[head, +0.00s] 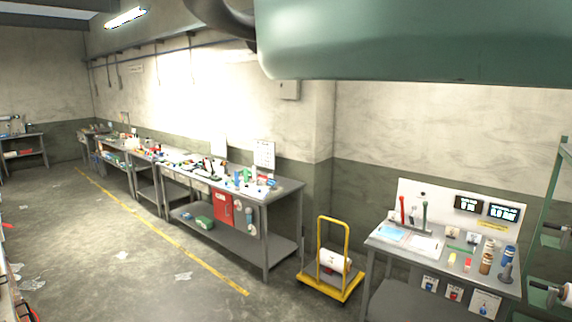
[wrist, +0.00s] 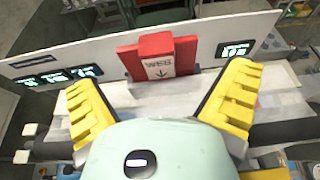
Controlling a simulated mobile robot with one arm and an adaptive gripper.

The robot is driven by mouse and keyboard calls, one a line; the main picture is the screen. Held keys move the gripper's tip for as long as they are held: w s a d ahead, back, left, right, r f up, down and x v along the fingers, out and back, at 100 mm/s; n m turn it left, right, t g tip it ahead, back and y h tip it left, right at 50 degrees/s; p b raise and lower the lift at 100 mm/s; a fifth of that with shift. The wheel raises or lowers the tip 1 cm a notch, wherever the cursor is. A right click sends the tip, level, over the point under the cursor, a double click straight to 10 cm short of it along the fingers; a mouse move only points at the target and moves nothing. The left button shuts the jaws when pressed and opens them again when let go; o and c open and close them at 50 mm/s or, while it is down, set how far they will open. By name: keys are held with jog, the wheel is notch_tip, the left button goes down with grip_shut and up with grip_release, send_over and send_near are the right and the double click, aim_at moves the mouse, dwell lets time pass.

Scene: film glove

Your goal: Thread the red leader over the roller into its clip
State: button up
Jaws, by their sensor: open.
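In the wrist view my gripper (wrist: 158,82) is open, with its two yellow ribbed fingers spread wide and nothing between their pads. A red block (wrist: 157,44) with a pale label and a down arrow stands beyond the fingertips, roughly centred between them, in front of a white panel (wrist: 222,27). I cannot tell whether this block is part of the red leader or its clip. A pale sheet or surface (wrist: 150,97) lies below it, partly hidden by my gripper. I cannot make out the roller. The head view does not show my gripper.
The wrist view shows lit displays (wrist: 57,76) on the panel. In the head view, a grey bench (head: 371,243) with bottles and tools stands at right, a yellow trolley (head: 347,244) beside it. A long workbench (head: 286,190) lines the wall. Floor (head: 130,270) at left is mostly open.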

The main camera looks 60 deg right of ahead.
jog(key=shift+v, duration=2.05)
